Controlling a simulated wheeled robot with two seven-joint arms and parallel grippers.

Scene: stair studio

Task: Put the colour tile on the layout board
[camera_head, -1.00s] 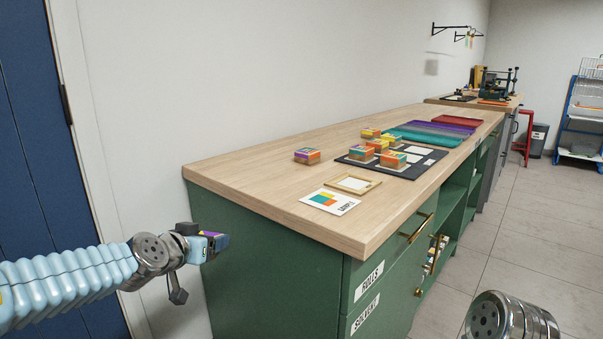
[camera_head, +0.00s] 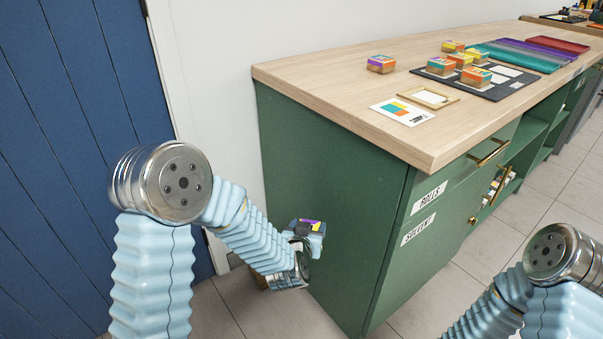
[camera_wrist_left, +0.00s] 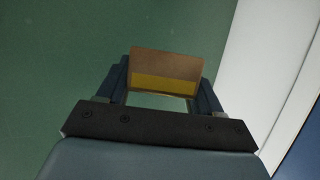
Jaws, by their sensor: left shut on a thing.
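My left gripper (camera_head: 308,226) hangs low beside the green cabinet's end, below the counter top. It is shut on a small colour tile (camera_head: 316,226) with purple and yellow on it. In the left wrist view the tile (camera_wrist_left: 166,68) shows a brown face with a yellow band between the two fingers. The dark layout board (camera_head: 508,82) lies on the counter with several colour tiles and pale squares on it. Another colour tile (camera_head: 381,63) stands alone on the wood left of the board. My right arm shows at the lower right; its gripper is out of frame.
The wooden counter (camera_head: 320,73) has bare room at its left end. A sample card (camera_head: 402,112) and a small wooden frame (camera_head: 429,97) lie near its front edge. A teal tray (camera_head: 520,55) lies beyond the board. A blue door (camera_head: 80,80) stands at left.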

